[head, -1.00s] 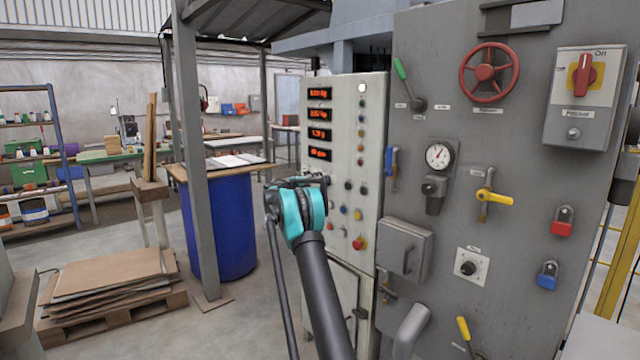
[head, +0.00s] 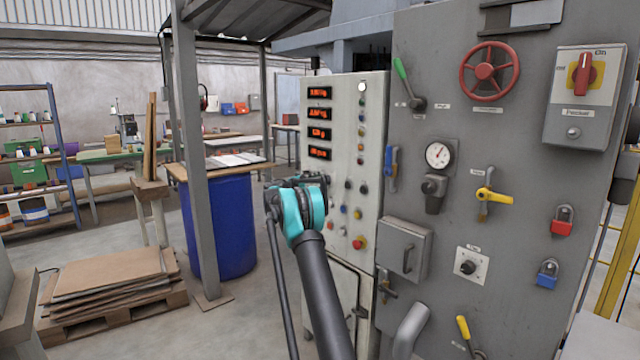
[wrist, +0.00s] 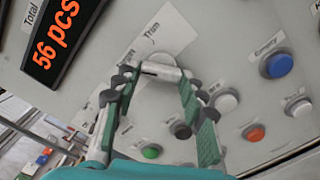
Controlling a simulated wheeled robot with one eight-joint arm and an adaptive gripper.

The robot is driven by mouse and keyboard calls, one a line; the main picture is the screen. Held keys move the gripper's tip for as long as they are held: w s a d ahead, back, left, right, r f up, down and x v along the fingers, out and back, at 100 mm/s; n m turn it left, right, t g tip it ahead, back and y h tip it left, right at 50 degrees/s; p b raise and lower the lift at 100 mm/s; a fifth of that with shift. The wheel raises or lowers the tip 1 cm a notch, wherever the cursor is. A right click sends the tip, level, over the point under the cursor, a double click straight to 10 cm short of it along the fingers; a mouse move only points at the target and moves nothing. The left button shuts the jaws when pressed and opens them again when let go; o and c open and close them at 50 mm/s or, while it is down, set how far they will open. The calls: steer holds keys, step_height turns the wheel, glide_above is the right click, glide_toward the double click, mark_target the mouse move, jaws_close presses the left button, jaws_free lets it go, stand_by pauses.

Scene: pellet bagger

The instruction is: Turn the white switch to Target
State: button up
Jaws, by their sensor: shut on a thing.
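In the wrist view, the white switch (wrist: 162,70) is a pale knob on the light grey panel, partly hidden by my fingers. It sits at a white label plate (wrist: 168,30) that reads "Trim" at one position. Another label beside it is partly covered, and I cannot read "Target". My gripper (wrist: 160,79), with green-lined fingers and dark joints, reaches to the panel with its tips closed on the switch. The knob's exact pointing direction is unclear. In the head view, my teal arm joint hides the gripper and switch.
A red display (wrist: 56,40) reads "56 pcs". A blue button (wrist: 278,65), white button (wrist: 227,103), orange button (wrist: 256,133) and green button (wrist: 151,151) lie close around my fingers. A grey machine panel (head: 450,120) with valves and levers stands right of the control cabinet (head: 345,100).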

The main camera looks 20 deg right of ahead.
steer(key=o, duration=1.2)
steer(key=shift+c, duration=0.2)
steer(key=shift+a, duration=0.1)
steer(key=v, duration=1.2)
